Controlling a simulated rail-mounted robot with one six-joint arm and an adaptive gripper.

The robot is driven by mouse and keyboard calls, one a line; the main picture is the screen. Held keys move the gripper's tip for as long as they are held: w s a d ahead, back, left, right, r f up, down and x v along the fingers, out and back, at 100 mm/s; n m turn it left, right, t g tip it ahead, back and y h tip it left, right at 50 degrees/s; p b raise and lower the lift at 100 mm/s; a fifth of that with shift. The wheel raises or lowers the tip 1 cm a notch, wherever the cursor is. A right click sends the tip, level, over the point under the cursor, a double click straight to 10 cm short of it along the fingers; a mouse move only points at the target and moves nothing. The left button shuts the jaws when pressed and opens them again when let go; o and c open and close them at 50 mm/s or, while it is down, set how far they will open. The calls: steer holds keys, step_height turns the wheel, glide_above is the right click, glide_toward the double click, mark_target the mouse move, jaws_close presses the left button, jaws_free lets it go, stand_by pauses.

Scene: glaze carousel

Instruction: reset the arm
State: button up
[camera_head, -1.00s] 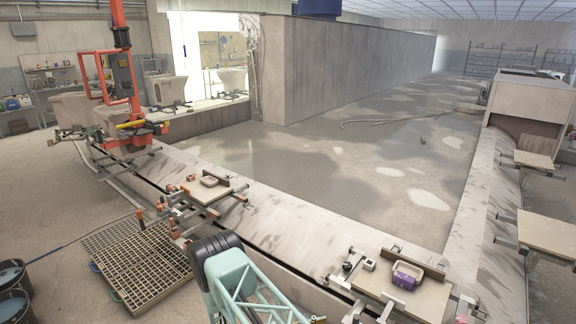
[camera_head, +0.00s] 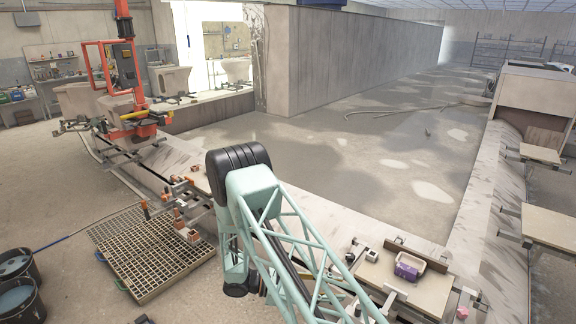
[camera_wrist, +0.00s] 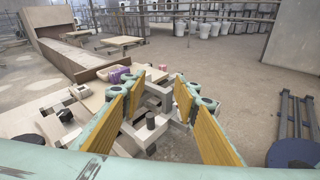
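My gripper (camera_wrist: 160,115) shows in the wrist view with its two yellow-padded fingers spread wide apart. Nothing is between the pads; the carousel fixture shows beyond them. In the head view my pale green lattice arm rises in the lower middle, and the gripper itself is not visible there. The arm hides part of the carousel rail and most of one work board. A carrier board (camera_head: 432,290) with a purple item (camera_head: 408,267) on it stands right of my arm. The purple item also shows in the wrist view (camera_wrist: 119,75), beyond the left finger.
A floor grating (camera_head: 150,250) lies left of my arm, with dark buckets (camera_head: 18,298) at the left edge. An orange lifting frame (camera_head: 125,75) stands at the back left. More boards (camera_head: 550,228) line the right side. The floor inside the carousel (camera_head: 370,170) is mostly open.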

steer(key=s+d+r+m+g+y, duration=0.1)
steer(key=s+d+r+m+y, duration=0.2)
steer(key=r, duration=0.7)
steer(key=s+d+r+m+g+y, duration=0.15)
steer(key=s+r, duration=0.25)
steer(key=r, duration=0.5)
steer(key=s+d+r+m+g+y, duration=0.1)
steer(key=s+d+r+m+y, duration=0.2)
steer(key=r, duration=0.7)
steer(key=s+r+m+y, duration=0.3)
steer(key=s+r+m, duration=0.1)
steer(key=s+r, duration=0.75)
steer(key=s+a+r+m+t+y, duration=0.1)
steer(key=s+r+m+t+y, duration=0.1)
steer(key=s, duration=0.8)
steer(key=s+a+r+m+t+y, duration=0.1)
steer(key=s+r+m+t+y, duration=0.2)
steer(key=s+r, duration=0.4)
steer(key=shift+s+a+t, duration=0.3)
steer(key=shift+s+t, duration=0.55)
steer(key=shift+s, duration=1.35)
